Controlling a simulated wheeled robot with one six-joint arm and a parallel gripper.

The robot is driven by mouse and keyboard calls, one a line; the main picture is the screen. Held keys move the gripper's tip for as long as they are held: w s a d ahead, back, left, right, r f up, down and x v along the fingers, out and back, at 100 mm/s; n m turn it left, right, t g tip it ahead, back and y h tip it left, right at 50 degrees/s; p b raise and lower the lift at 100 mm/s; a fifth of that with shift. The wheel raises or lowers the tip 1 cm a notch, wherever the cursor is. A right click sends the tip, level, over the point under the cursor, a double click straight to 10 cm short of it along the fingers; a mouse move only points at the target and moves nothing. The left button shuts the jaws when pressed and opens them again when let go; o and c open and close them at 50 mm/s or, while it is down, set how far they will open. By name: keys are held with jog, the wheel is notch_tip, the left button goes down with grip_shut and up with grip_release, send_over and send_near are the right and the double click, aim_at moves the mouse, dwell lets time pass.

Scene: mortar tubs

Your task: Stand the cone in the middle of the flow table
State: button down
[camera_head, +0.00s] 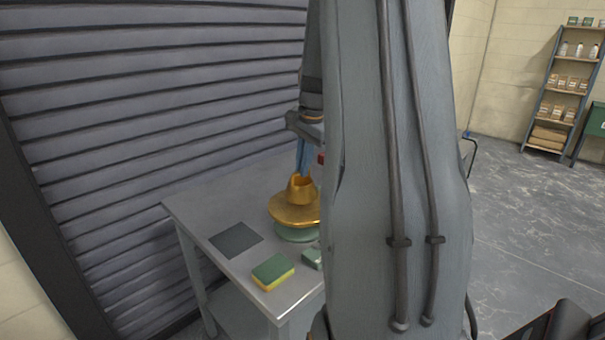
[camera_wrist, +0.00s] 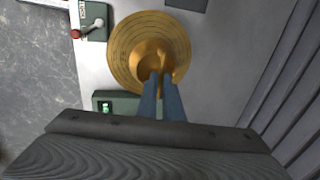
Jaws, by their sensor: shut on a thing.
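The brass cone (camera_head: 301,191) is upright, with its wall between the blue fingers of my gripper (camera_head: 303,171). In the wrist view the cone (camera_wrist: 149,61) shows over the lower part of the round brass flow table (camera_wrist: 126,38), between its centre and my gripper (camera_wrist: 162,80). In the head view the flow table (camera_head: 284,214) is a brass disc on a green base, directly below the cone. I cannot tell whether the cone's foot touches the disc. My arm hides the disc's right side in the head view.
The grey bench (camera_head: 196,207) also holds a dark flat plate (camera_head: 236,239) and a green and yellow sponge (camera_head: 273,271). A green box with a red-knobbed crank (camera_wrist: 92,22) and a green box with a lit button (camera_wrist: 106,106) flank the disc. A slatted shutter (camera_head: 150,120) stands behind.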

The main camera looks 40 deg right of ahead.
aim_at(301, 183)
jog(key=shift+f+p, duration=0.3)
jog(key=shift+f, duration=1.05)
jog(key=c, duration=1.9)
grip_release()
jog(key=shift+f, duration=0.15)
